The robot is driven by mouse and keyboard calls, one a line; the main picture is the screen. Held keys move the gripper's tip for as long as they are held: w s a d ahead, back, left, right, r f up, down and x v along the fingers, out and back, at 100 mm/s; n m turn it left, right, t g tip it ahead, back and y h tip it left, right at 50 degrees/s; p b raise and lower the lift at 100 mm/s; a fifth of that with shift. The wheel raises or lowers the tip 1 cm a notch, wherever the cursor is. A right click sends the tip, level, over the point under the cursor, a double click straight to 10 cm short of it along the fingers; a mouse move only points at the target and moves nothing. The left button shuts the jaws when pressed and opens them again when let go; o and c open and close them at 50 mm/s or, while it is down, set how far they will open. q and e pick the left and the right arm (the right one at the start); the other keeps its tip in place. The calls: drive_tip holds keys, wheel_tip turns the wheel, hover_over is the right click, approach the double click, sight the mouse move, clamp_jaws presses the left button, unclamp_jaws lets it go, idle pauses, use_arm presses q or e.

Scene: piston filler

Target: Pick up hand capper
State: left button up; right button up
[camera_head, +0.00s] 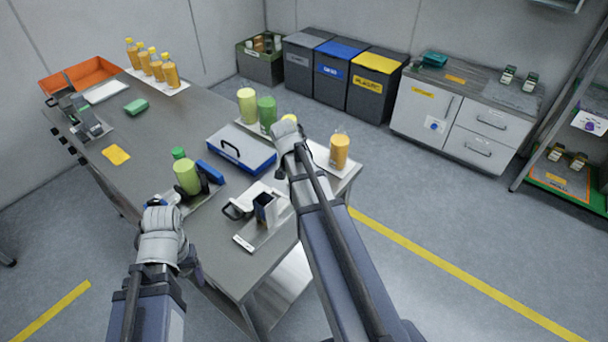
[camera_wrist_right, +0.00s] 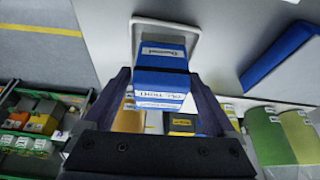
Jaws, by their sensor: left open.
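No object in view bears a readable hand capper label, so I cannot tell for sure which one it is. A blue tool-like object (camera_head: 210,172) lies on the table behind a green bottle (camera_head: 187,176) with a black part at its side. My left gripper (camera_head: 157,203) is open at the table's front edge, left of that bottle. My right gripper (camera_head: 288,125) is above the table, right of the blue-and-white case. In the right wrist view its fingers (camera_wrist_right: 160,78) stand on both sides of a blue-and-white labelled box (camera_wrist_right: 162,75); contact is unclear.
The blue-and-white case (camera_head: 240,150) has a black handle. A white device (camera_head: 252,205) with a black box stands at the near corner. An orange bottle (camera_head: 339,150) stands on a white tray. Bins (camera_head: 330,75) line the wall. Bare tabletop (camera_head: 155,140) shows around a yellow cloth (camera_head: 116,154).

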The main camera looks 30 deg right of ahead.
clamp_jaws()
idle(0.5)
wheel_tip(320, 180, up, 10)
drive_tip(key=p, duration=1)
use_arm(q)
wheel_tip(320, 180, up, 10)
drive_tip(key=shift+c, duration=0.3)
